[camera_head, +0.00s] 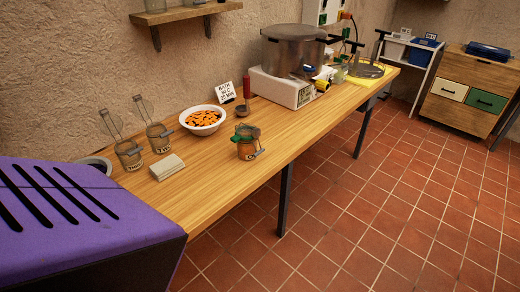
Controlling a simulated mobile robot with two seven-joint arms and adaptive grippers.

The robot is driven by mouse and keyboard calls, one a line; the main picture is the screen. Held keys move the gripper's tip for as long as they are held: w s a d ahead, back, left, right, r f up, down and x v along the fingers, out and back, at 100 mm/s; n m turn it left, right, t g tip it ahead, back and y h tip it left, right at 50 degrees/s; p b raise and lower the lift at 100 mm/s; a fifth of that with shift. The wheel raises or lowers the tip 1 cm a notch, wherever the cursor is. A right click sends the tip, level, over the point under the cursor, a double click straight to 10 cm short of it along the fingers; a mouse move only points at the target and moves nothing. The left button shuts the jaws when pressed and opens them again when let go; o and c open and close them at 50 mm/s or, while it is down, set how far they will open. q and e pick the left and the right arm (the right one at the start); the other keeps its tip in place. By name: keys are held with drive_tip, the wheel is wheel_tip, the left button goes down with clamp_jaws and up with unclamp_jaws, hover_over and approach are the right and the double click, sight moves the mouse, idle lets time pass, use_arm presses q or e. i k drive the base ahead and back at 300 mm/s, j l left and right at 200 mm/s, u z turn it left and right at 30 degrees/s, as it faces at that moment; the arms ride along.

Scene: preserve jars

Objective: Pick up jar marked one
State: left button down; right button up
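Two clip-top glass jars with raised lids stand on the left of the wooden table: the left jar (130,157) and, just right of it, another jar (159,138). Both look empty, with small labels too small to read surely. A third jar (247,149), with orange contents, stands alone near the table's front edge. Its label is not legible, so I cannot tell which jar is marked one. Neither of my grippers is in view.
A big pot (292,51) stands on a white cooker (281,87) behind. The table (206,190) is bare along its front left.

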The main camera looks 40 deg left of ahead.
sight(245, 151)
drive_tip(key=u, duration=1.35)
